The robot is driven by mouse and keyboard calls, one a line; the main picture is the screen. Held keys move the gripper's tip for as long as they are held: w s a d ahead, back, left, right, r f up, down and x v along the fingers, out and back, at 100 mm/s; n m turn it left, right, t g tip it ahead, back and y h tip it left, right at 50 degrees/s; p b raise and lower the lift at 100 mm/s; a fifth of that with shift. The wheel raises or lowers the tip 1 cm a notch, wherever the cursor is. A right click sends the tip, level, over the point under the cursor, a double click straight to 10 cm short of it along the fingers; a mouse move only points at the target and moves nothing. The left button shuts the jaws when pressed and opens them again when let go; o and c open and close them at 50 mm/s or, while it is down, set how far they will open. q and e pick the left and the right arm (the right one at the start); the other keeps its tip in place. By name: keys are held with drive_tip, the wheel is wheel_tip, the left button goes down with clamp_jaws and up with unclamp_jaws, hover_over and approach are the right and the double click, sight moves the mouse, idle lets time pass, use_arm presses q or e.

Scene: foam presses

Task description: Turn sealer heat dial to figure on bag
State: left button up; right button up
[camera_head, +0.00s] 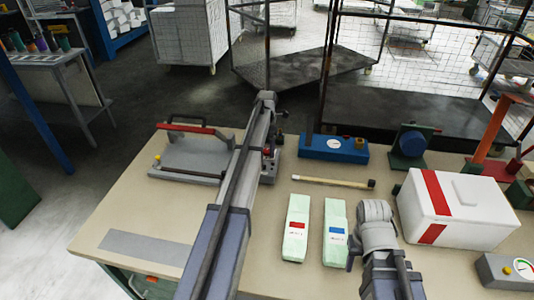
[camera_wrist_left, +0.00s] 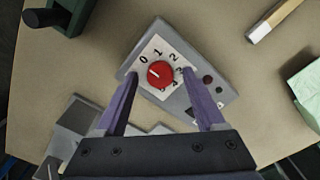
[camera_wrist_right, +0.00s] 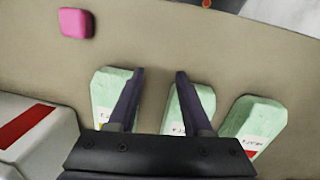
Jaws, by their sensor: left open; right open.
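The sealer's grey control box shows in the left wrist view (camera_wrist_left: 207,90), with a red heat dial (camera_wrist_left: 160,73) on a white numbered plate. The dial's white mark points left, on the side of the 0; its exact setting is unclear. My left gripper (camera_wrist_left: 159,76) is open, its fingers on either side of the dial; contact is unclear. My right gripper (camera_wrist_right: 158,72) is open and empty above the bags.
A white box with a red stripe (camera_head: 457,205) stands right of my right arm. A capped stick (camera_head: 332,182) lies behind the bags, with a blue gauge box (camera_head: 333,148) further back. A pink block (camera_wrist_right: 75,22) lies on the table. The sealer's red-handled part (camera_head: 188,155) is at left.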

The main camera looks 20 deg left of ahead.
use_arm(q)
clamp_jaws()
idle(0.7)
